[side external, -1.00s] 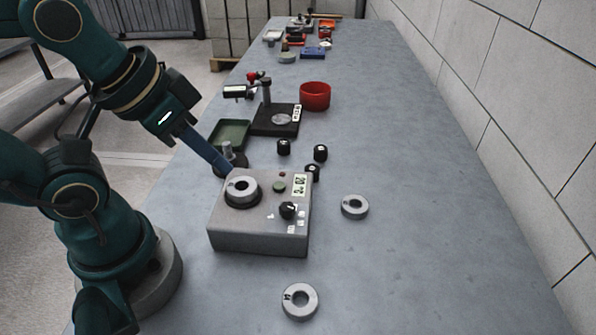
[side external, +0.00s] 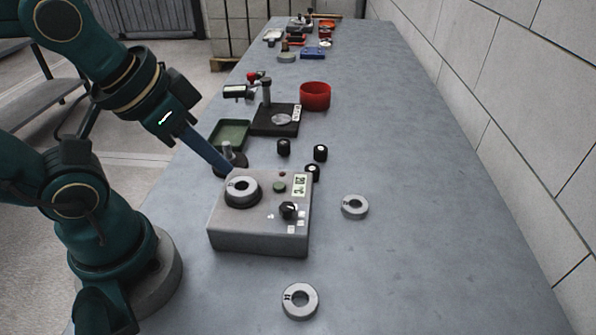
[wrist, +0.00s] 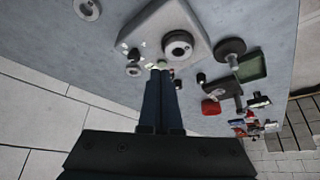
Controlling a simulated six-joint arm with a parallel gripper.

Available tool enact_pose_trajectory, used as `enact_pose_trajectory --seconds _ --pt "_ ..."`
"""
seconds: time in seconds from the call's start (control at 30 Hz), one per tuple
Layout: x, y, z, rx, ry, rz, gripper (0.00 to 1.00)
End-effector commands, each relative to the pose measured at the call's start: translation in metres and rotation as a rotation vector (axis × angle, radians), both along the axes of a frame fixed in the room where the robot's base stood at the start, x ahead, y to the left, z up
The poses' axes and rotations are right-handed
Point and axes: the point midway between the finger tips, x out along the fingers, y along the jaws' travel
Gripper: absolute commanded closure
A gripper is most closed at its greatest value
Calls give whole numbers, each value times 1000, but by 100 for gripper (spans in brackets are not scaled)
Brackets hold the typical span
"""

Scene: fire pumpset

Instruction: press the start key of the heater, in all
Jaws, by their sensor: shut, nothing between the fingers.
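The heater (side external: 235,238) is a grey box near the front of the bench, with a metal ring (side external: 241,184) on its round top plate. Its panel carries a round green key (side external: 279,186), a small display (side external: 300,184), a dark red lamp (side external: 282,174) and a black knob (side external: 288,210). My gripper (side external: 231,168) is shut and empty, its fingertips by the heater's back left edge in the side view. In the wrist view my gripper (wrist: 160,74) points at the green key (wrist: 162,64); the fingertips appear just short of it, and contact cannot be told.
Loose rings lie right of the heater (side external: 355,207) and in front of it (side external: 300,301). Several black caps (side external: 320,152) stand behind it. Further back are a green tray (side external: 230,134), a dark stand (side external: 275,121) and a red bowl (side external: 315,96). The bench's right side is clear.

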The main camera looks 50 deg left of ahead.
Motion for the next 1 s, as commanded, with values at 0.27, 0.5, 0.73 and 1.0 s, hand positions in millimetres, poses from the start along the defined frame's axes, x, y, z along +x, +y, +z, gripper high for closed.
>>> enact_pose_trajectory --seconds 0.27,0.5,0.73,1.0 --pt "0 0 0 0 0 0 100" --pt "0 0 0 10 0 -16 100" --pt "9 28 4 323 17 -307 100" --pt "57 48 17 978 149 -1042 100"
